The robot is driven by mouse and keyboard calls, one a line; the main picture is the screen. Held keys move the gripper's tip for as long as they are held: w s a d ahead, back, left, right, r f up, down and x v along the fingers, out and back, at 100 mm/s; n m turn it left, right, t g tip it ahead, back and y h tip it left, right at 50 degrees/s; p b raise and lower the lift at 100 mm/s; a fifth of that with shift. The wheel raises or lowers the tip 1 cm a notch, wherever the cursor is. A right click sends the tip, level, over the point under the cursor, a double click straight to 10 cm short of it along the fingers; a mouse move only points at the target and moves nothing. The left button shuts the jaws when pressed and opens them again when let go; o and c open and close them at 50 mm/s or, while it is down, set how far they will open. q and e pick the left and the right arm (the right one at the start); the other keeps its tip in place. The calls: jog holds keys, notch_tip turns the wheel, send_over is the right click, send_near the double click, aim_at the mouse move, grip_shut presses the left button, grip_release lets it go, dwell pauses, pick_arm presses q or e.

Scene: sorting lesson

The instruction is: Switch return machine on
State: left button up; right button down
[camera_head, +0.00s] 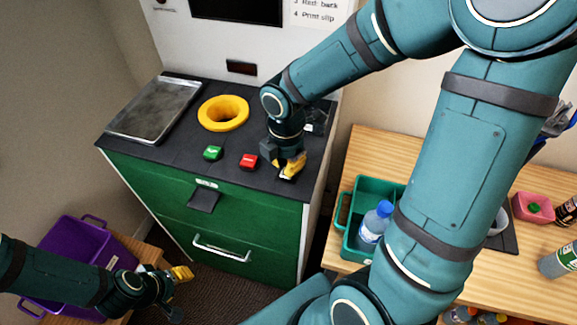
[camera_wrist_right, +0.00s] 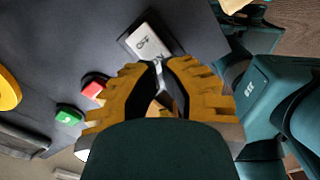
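The return machine (camera_head: 150,168) has a green front and a black top. Its switch shows in the right wrist view as a pale plate (camera_wrist_right: 147,42) marked OFF; in the head view my right gripper mostly hides it. My right gripper (camera_head: 291,167) points down at the top's right front corner. In the wrist view its yellow fingertips (camera_wrist_right: 160,66) are close together over the plate's lower end. A thin pale strip shows between them; I cannot tell if it is a lever they grip. My left gripper (camera_head: 182,273) is low beside the purple crate, its opening unclear.
On the top are a red button (camera_head: 249,162), a green button (camera_head: 213,153), a yellow ring (camera_head: 223,113) and a metal tray (camera_head: 153,108). A purple crate (camera_head: 65,255) is lower left. A green crate (camera_head: 346,220) with a bottle (camera_head: 374,224) stands on the wooden table right.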

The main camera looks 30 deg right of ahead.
jog(key=shift+f+b, duration=0.8)
jog(key=shift+f, duration=0.3)
dwell(0.5)
jog(key=shift+r, duration=0.2)
jog(key=shift+r+p, duration=0.65)
jog(key=shift+p, duration=0.25)
jog(key=shift+r+p, duration=0.55)
jog(key=shift+r, duration=0.1)
jog(key=shift+r+p, duration=1.9)
jog(key=shift+r, duration=0.15)
